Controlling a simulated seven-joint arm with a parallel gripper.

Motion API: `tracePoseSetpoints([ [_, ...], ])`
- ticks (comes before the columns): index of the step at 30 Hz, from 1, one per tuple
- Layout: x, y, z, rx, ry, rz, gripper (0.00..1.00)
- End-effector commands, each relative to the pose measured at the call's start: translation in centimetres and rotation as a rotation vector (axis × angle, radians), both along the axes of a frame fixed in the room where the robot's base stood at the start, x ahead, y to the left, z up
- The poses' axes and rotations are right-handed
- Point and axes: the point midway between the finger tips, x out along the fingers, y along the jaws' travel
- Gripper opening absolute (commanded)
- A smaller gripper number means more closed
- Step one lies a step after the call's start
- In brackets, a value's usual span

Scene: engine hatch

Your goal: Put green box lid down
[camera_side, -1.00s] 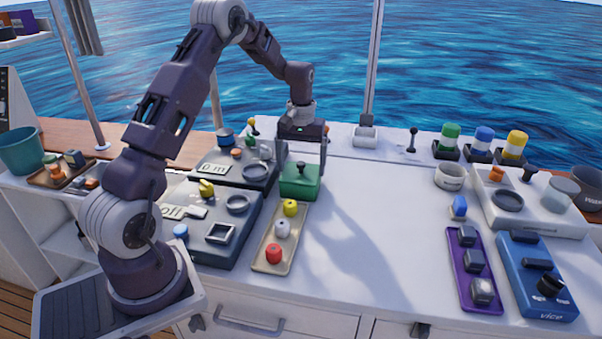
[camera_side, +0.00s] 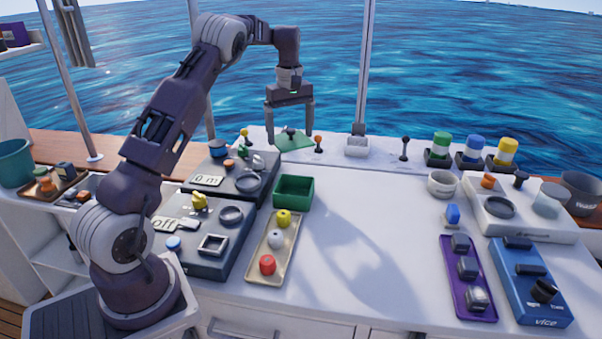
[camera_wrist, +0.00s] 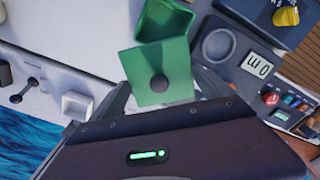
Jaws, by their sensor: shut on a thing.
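The green box lid (camera_side: 296,143) is a flat square plate with a dark round knob on top. My gripper (camera_side: 290,133) is shut on it, with the fingers wide apart at opposite sides of the lid. The lid is held in the air, clear of the green box. The green box (camera_side: 293,192) stands open on the white worktop, below and nearer the camera. In the wrist view the lid partly hides the box (camera_wrist: 163,20).
A tan tray (camera_side: 257,262) with yellow, white and red knobs lies in front of the box. Dark panels (camera_side: 233,187) stand left of it. Levers, including an orange-topped one (camera_side: 318,143), line the back edge. The worktop right of the box is clear.

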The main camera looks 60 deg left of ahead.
Motion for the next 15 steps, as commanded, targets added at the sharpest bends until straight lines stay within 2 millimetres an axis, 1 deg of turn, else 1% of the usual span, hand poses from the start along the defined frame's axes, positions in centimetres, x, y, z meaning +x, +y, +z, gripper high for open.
tracePoseSetpoints([
  [1,0.6,1.2,-0.4,0.005,0.002,0.107,0.50],
  [3,1.4,2.5,-0.7,0.005,0.003,0.276,0.50],
  [7,2.8,3.9,-1.4,0.004,0.005,0.526,0.50],
  [10,3.5,4.1,-1.8,0.004,0.005,0.645,0.50],
  [15,3.9,4.0,-2.1,0.002,0.006,0.714,0.50],
])
